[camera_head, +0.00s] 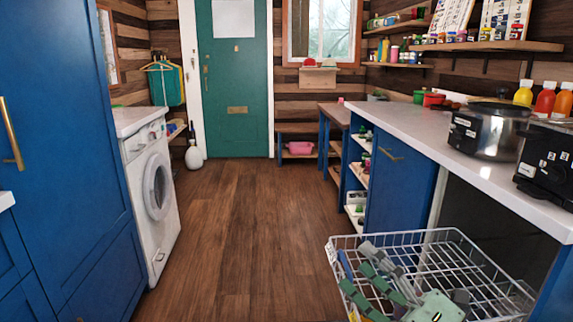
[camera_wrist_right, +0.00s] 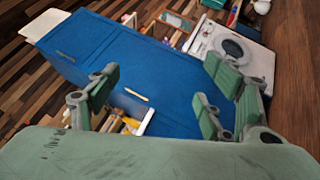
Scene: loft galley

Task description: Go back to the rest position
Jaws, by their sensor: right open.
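My right gripper (camera_head: 372,275) shows at the bottom right of the head view, with green pads and grey links. It overlaps a white wire rack in the picture; I cannot tell whether it touches it. In the right wrist view the same gripper (camera_wrist_right: 160,80) has its fingers wide apart, with nothing held between them. My left gripper is not in view.
The white wire rack (camera_head: 455,236) sticks out below the right counter (camera_head: 430,137). A pot (camera_head: 490,133) and a black appliance (camera_head: 548,165) stand on that counter. A tall blue cabinet (camera_head: 55,110) and a washing machine (camera_head: 150,195) line the left. The wooden floor (camera_head: 235,220) between is clear to the green door (camera_head: 235,75).

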